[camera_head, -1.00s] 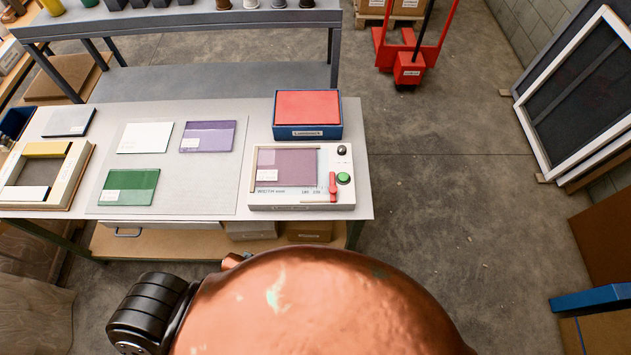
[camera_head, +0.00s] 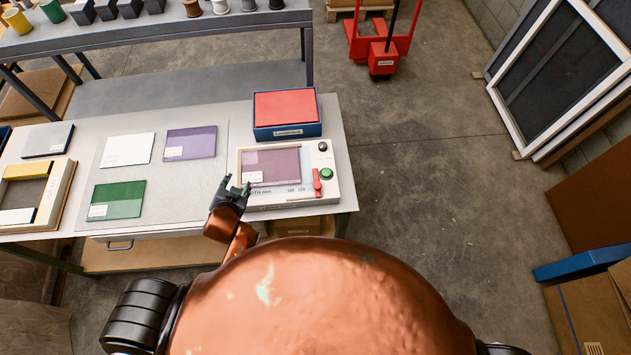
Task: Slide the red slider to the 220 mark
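The red slider (camera_head: 317,182) stands near the right end of the front scale on the light-coloured press unit (camera_head: 331,200). The scale carries small "mm" print and numbers, too small to read surely. A purple sheet (camera_head: 270,166) lies in the unit's window, and a green button (camera_head: 326,173) sits right of the slider. My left gripper (camera_head: 238,184) is dark, with its fingers apart and nothing between them. It is at the unit's front left corner, well left of the slider, and covers part of the scale's left end. My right gripper is not in view.
A blue box with a red top (camera_head: 286,112) stands behind the unit. White (camera_head: 128,150), purple (camera_head: 190,142) and green (camera_head: 117,200) sheets lie on a grey mat to the left. A wooden frame (camera_head: 56,195) is farther left. The floor right of the table is clear.

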